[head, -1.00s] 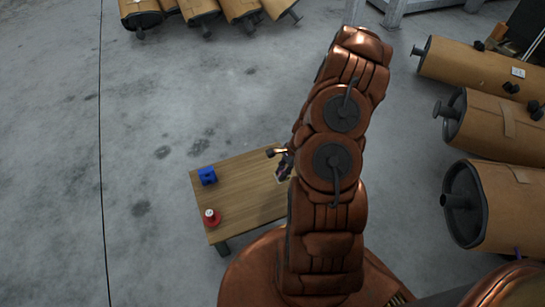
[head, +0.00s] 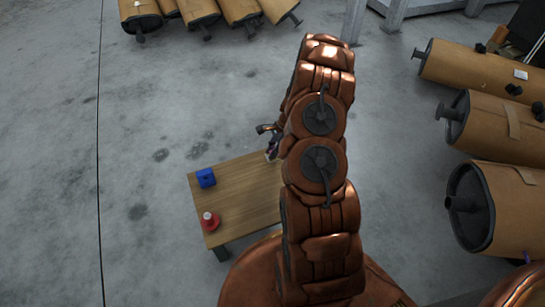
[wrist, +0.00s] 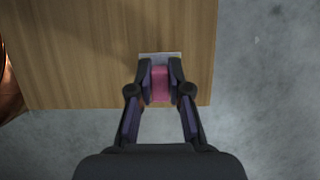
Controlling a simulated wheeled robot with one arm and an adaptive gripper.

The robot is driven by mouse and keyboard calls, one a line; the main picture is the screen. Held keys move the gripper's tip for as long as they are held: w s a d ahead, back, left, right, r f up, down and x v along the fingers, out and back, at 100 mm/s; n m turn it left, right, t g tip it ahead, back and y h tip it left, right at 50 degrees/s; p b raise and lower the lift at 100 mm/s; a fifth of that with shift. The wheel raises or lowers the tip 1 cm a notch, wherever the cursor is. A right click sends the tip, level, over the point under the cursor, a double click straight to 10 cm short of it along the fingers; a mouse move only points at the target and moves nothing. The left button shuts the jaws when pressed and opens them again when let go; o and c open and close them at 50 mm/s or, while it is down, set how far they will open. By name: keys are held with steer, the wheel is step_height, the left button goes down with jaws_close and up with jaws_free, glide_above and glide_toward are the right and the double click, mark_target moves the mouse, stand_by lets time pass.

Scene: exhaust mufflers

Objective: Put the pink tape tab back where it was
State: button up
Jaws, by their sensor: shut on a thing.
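In the wrist view my gripper (wrist: 160,83) is shut on the pink tape tab (wrist: 160,90), with one dark finger on each side. Behind it, a pale grey patch (wrist: 160,55) shows on the wooden table near its edge. I cannot tell whether the tab touches the table. In the head view my gripper (head: 271,142) is at the far right part of the table, partly behind my arm, and the tab cannot be made out there.
The wooden table (head: 247,190) carries a blue block (head: 206,178) and a red object with a pale top (head: 210,221) on its left side. Brown mufflers lie at the right (head: 497,124) and top (head: 188,10). Bare concrete floor lies left of the table.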

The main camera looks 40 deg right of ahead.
step_height(320, 180, down, 3)
steer(key=shift+s+f+b, duration=0.1)
steer(key=shift+f+b, duration=0.05)
steer(key=shift+b, duration=0.5)
steer(key=o, duration=0.7)
steer(key=shift+o, duration=0.2)
